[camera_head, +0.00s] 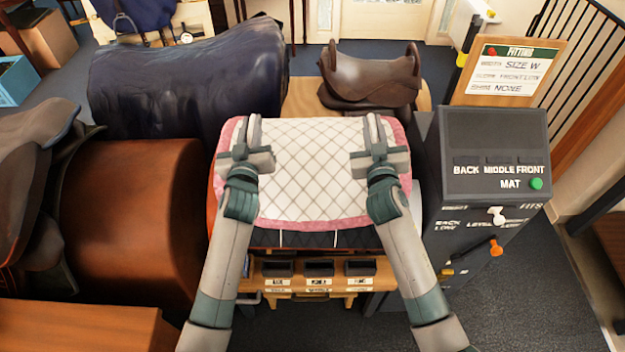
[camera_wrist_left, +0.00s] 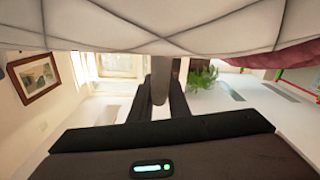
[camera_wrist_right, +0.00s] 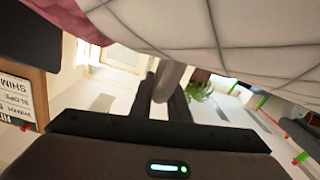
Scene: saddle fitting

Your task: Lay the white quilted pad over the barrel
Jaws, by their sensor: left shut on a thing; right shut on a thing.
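The white quilted pad (camera_head: 310,180) with a pink border is spread out in the middle of the head view, roughly level. My left gripper (camera_head: 248,132) is shut on its left part and my right gripper (camera_head: 376,132) on its right part. The pad's pale quilted underside fills the top of the left wrist view (camera_wrist_left: 150,22) and the right wrist view (camera_wrist_right: 215,30). The pad covers most of the barrel beneath; a dark front with white lines (camera_head: 310,239) shows below the pad's near edge. I cannot tell whether the pad touches it.
A grey console (camera_head: 495,150) stands close on the right, with a fitting card (camera_head: 507,71) behind it. A brown saddle (camera_head: 370,75) sits behind the pad. A dark-covered barrel (camera_head: 190,80) and a brown barrel (camera_head: 135,205) crowd the left. Small black trays (camera_head: 319,268) sit in front.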

